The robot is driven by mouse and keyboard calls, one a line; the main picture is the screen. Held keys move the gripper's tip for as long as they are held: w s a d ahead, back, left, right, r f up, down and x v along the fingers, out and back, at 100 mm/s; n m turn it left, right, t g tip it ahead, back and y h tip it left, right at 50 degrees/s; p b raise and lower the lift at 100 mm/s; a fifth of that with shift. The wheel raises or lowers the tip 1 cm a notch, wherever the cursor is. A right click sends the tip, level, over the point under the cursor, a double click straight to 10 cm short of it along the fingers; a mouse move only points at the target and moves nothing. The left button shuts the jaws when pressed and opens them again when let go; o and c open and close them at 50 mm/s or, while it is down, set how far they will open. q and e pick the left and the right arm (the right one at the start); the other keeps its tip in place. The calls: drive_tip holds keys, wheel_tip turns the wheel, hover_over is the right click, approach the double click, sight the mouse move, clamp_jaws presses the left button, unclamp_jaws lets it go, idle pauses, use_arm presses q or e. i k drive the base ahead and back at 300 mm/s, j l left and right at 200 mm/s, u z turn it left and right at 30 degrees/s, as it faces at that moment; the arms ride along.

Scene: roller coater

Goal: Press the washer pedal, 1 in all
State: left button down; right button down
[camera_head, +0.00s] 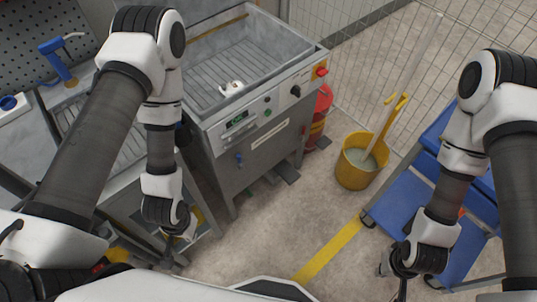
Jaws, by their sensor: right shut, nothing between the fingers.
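The washer (255,160) is a grey metal cabinet with an open basin on top and a front control panel. A small dark grey plate, which looks like the pedal (287,172), sticks out at floor level by the washer's front base. My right gripper (400,290) is low at the bottom right, shut and empty, well apart from the pedal; its tips are near the lower picture edge. My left gripper (188,235) hangs left of the washer's front, partly hidden by its wrist, so its jaws are unclear.
A yellow mop bucket (357,165) stands on the floor right of the washer. A blue cart (405,205) stands at right under my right arm. Concrete floor (280,225) before the washer is clear.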

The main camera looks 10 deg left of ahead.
sight(284, 169)
drive_tip(key=i+l, duration=0.6)
drive_tip(key=l, duration=0.15)
drive_tip(key=u, duration=1.6)
drive_tip(key=l, duration=0.1)
